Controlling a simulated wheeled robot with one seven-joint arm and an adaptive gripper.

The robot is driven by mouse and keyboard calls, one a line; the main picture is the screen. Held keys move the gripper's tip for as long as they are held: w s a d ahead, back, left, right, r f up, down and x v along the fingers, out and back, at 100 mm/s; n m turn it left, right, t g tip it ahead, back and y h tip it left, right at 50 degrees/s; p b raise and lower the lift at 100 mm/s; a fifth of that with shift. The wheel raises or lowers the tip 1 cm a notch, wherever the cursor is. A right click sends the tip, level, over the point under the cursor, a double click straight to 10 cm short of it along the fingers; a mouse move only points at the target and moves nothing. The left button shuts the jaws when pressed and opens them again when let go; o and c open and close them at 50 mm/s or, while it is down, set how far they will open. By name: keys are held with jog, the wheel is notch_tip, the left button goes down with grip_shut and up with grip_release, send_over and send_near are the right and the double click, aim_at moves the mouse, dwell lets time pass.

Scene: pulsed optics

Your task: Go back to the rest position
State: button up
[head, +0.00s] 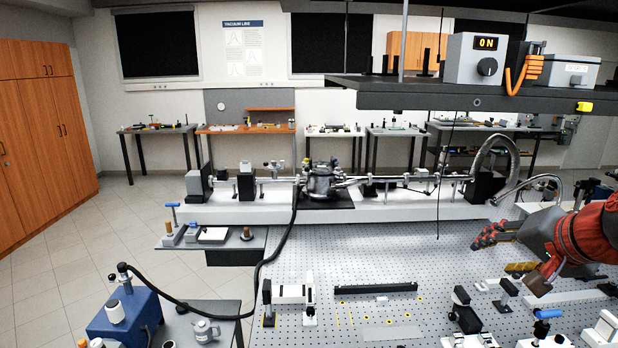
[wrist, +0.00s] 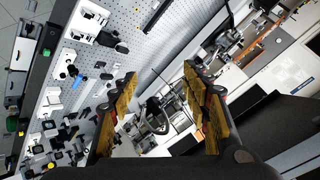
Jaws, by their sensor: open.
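My gripper (head: 515,258) is at the right of the head view, at the end of my red-sleeved arm, raised over the right part of the perforated optical table (head: 388,255). Its two fingers are spread apart with nothing between them. In the wrist view the gripper (wrist: 165,105) shows two fingers with yellowish pads and a clear gap, tilted over the scene. No object is held.
Optical mounts stand near my arm, with a black bar (head: 376,289) at the table's middle. A shelf (head: 450,95) carrying a box reading "ON" (head: 476,58) hangs above. A vacuum line with a metal chamber (head: 319,182) runs behind. A blue pump (head: 125,318) stands at left.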

jog(key=s+a+f+n+g, duration=0.2)
jog(key=s+a+f+n, duration=0.2)
jog(key=s+a+f, duration=0.4)
jog(key=s+a+f+n+g, duration=0.2)
jog(key=s+a+f+n, duration=0.3)
jog(key=s+a+f, duration=0.3)
jog(key=shift+s+f, duration=1.5)
jog(key=shift+f, duration=0.95)
